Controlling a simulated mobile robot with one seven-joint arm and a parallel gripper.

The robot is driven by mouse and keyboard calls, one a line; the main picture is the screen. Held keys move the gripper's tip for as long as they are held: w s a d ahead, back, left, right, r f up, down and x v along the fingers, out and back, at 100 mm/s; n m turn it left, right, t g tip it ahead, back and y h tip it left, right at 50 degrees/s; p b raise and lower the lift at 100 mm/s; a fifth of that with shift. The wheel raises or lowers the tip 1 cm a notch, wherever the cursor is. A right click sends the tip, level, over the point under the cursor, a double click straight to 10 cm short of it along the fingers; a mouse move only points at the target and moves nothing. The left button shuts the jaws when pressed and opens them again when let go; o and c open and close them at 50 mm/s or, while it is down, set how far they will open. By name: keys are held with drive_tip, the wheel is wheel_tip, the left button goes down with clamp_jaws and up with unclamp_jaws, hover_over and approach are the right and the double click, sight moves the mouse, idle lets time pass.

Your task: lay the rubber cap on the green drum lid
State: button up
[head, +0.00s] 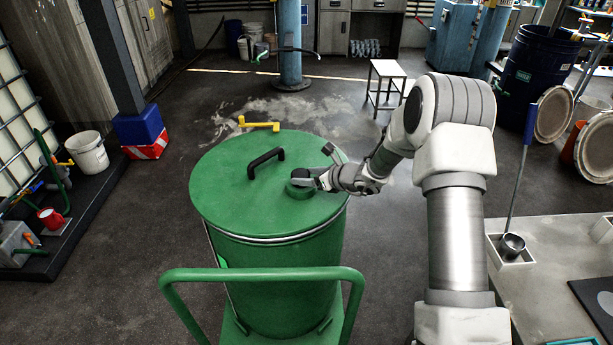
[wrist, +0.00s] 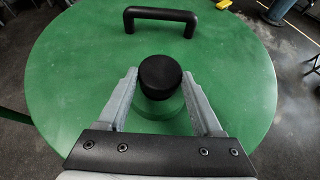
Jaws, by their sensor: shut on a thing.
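The green drum lid (head: 235,200) tops a green drum on a green trolley and has a black bar handle (head: 266,160). The lid fills most of the wrist view (wrist: 75,60), with the handle at the top. My gripper (wrist: 160,80) is shut on the black round rubber cap (wrist: 160,76), one grey finger on each side. In the head view my gripper (head: 308,180) is over the right part of the lid. A round green piece (wrist: 160,107) shows just below the cap. I cannot tell whether the cap touches what is under it.
A yellow tool (head: 259,125) lies beyond the drum at the lid's far edge. The trolley's green rail (head: 262,273) crosses in front. A grey bench (head: 545,285) with a ladle in a holder stands at the right. The lid's left part is clear.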

drive_tip(key=shift+f+b, duration=0.3)
drive_tip(key=shift+b, duration=0.2)
drive_tip(key=shift+f+b, duration=0.3)
drive_tip(key=shift+b, duration=0.05)
drive_tip(key=o, duration=1.4)
drive_tip(key=shift+c, duration=0.2)
drive_tip(key=shift+r, duration=0.1)
